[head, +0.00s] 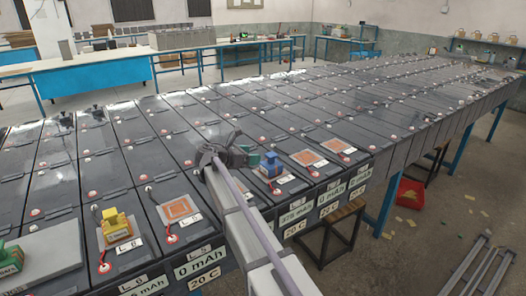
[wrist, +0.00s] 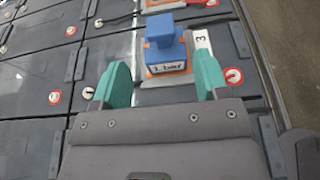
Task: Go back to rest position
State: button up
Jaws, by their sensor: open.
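My gripper (head: 262,157) is open and empty above the battery rows, at the end of my grey arm. Its two teal fingers stand apart in the wrist view (wrist: 162,82). A blue weight-like block (wrist: 165,50) with an orange trim and a label stands upright on a plate just ahead, in line with the gap between the fingers. The block also shows in the head view (head: 270,166), right beside the gripper. I see no finger touching it, but the exact distance is hard to tell.
Dark batteries (head: 170,118) with red and white terminals fill the long table. A yellow block (head: 116,226) and a green block (head: 10,260) stand at the left. Copper-coloured plates (head: 180,209) lie on some batteries. A red bin (head: 411,193) and a stool (head: 328,222) are on the floor.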

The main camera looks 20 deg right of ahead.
jog(key=shift+v, duration=0.85)
